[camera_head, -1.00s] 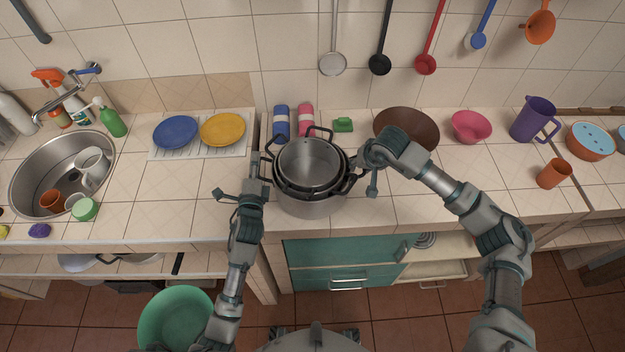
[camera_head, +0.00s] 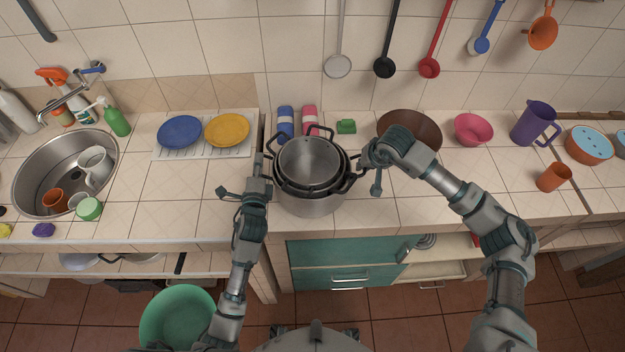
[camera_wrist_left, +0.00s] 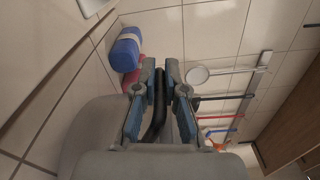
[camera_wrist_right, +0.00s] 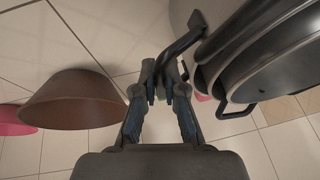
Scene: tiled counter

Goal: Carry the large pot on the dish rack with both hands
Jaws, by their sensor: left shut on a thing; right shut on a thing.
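The large pot (camera_head: 309,206) stands on the tiled counter in the middle of the head view, with smaller pots (camera_head: 308,162) nested inside it. My left gripper (camera_head: 264,168) is at the pot's left side, shut on a dark handle (camera_wrist_left: 159,105) that shows between its fingers in the left wrist view. My right gripper (camera_head: 362,166) is at the right side, shut on the other dark handle (camera_wrist_right: 182,45), with the pot's wall beside it in the right wrist view. The dish rack (camera_head: 203,151) lies to the left, holding a blue plate (camera_head: 179,132) and a yellow plate (camera_head: 227,130).
A blue bottle-like item (camera_head: 285,122), a pink one (camera_head: 310,119) and a green item (camera_head: 346,126) stand behind the pot. A brown bowl (camera_head: 409,128) is close behind my right gripper. The sink (camera_head: 38,160) is far left. Counter in front of the rack is clear.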

